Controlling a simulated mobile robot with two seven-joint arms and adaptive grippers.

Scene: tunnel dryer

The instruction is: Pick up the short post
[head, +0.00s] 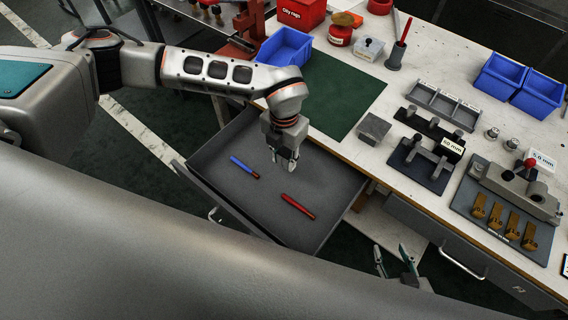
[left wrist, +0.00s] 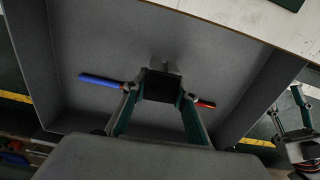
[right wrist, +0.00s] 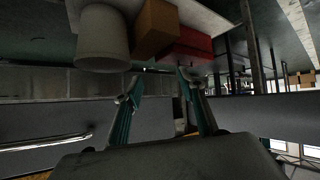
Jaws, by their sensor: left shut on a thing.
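My left gripper (head: 284,158) is inside the open drawer (head: 225,160), pointing down between a blue pen-like tool and a red one. In the left wrist view its fingers (left wrist: 160,92) are closed on a dark, blocky thing (left wrist: 160,84), which looks like the short post. In the head view the fingers mostly hide this piece, and I cannot tell whether it touches the drawer floor. My right gripper (head: 396,262) is low in front of the bench. Its fingers also show spread and empty in the right wrist view (right wrist: 158,88).
The blue tool (head: 244,167) and red tool (head: 298,206) lie on the drawer floor, close to my left gripper. The drawer walls surround it. Above are the bench top, a green mat (head: 335,88), blue bins (head: 286,47) and dark fixtures (head: 420,160).

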